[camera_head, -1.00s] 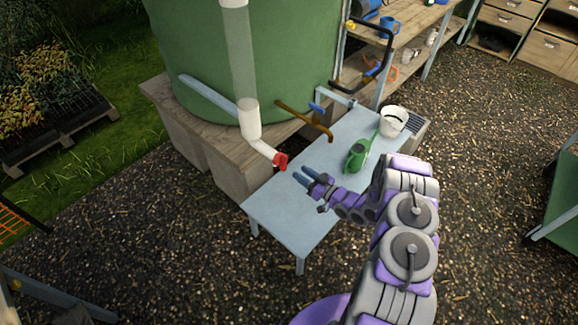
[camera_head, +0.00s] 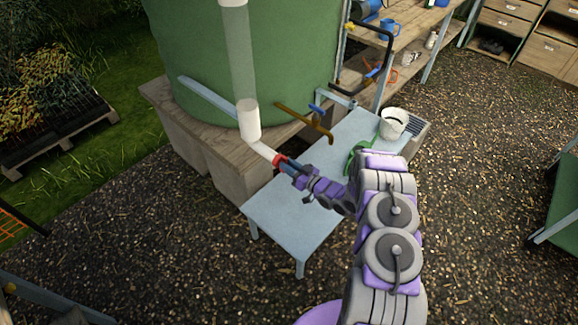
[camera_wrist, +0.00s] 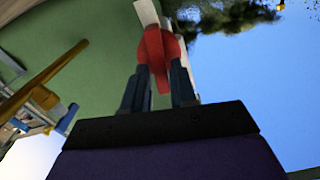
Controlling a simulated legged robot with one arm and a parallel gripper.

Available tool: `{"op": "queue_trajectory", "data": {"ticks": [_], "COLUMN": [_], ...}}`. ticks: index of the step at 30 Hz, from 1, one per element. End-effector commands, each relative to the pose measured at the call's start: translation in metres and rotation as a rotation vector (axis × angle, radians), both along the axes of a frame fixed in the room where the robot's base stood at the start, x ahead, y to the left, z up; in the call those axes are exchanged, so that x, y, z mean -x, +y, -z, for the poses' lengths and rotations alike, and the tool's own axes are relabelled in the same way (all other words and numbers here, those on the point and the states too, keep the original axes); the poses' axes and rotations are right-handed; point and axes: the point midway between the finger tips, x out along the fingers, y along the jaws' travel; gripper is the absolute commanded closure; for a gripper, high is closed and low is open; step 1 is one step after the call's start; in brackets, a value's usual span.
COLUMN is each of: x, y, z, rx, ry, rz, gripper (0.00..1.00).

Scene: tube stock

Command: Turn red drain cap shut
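The red drain cap (camera_head: 279,160) sits on the end of the white drain pipe (camera_head: 263,150) that angles down from the upright clear tube. My gripper (camera_head: 287,167) is at the cap, reaching in from the right over the blue-grey table. In the wrist view the red cap (camera_wrist: 160,52) lies ahead, with its flat red tab standing between my two dark blue fingers (camera_wrist: 158,85). The fingers are on either side of the tab. Some space seems to show beside the tab, so I cannot tell whether they press on it.
The green tank (camera_head: 290,60) stands on a wooden base behind the pipe. A brass tap (camera_head: 305,120) juts out right of the cap. The table (camera_head: 290,215) is clear at its front; a white bucket (camera_head: 393,122) and a partly hidden green object (camera_head: 352,158) are farther back.

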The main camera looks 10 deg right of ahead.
Motion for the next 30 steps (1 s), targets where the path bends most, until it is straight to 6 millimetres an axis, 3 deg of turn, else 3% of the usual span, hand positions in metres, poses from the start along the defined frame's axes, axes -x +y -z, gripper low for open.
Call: {"op": "queue_trajectory", "data": {"ticks": [8,20,30], "x": [-0.0001,-0.0005,-0.003], "y": [-0.0003,-0.0009,-0.0036], "z": [0.0002,-0.0002,-0.0025], "rx": [0.0,-0.018,-0.168], "ry": [0.0,0.013,0.12], "rz": [0.001,0.001,0.002], "gripper": [1.0,1.0,1.0]}}
